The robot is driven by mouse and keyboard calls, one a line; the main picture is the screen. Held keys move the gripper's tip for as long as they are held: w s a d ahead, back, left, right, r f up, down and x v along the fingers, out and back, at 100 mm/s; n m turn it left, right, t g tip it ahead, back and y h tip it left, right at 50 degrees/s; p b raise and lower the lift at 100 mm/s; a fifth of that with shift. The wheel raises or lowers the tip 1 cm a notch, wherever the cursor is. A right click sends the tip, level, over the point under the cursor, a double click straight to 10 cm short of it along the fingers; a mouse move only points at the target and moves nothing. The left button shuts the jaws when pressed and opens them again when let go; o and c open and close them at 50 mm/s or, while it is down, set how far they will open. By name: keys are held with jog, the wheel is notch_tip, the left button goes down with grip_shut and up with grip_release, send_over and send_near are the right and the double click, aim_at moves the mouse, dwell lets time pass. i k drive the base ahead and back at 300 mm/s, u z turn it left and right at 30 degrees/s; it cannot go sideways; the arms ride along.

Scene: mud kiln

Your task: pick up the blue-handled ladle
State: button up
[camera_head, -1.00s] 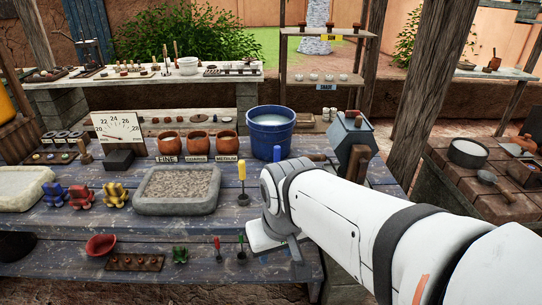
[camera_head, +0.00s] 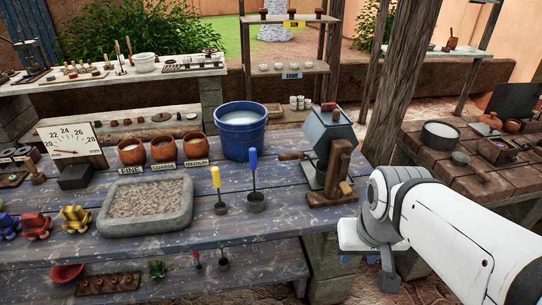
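The blue-handled ladle (camera_head: 254,181) stands upright on the blue plank table, its blue handle up and its dark cup down. It is in plain view, to the right of a yellow-handled ladle (camera_head: 217,189). My arm reaches in from the right edge. My gripper (camera_head: 368,243) is at the arm's left end, to the right of the ladle and well apart from it. Its fingertips are not clear, so I cannot tell whether it is open or shut. I see nothing held in it.
A blue bucket (camera_head: 239,133) stands behind the ladles. A grey box device on a wooden stand (camera_head: 330,150) is to their right. A stone tray (camera_head: 146,208) is to their left. Orange pots (camera_head: 163,150) stand behind the tray. The planks in front of the ladles are clear.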

aim_at(256, 200)
jog(key=u, duration=0.05)
jog(key=i, duration=1)
jog(key=z, duration=0.05)
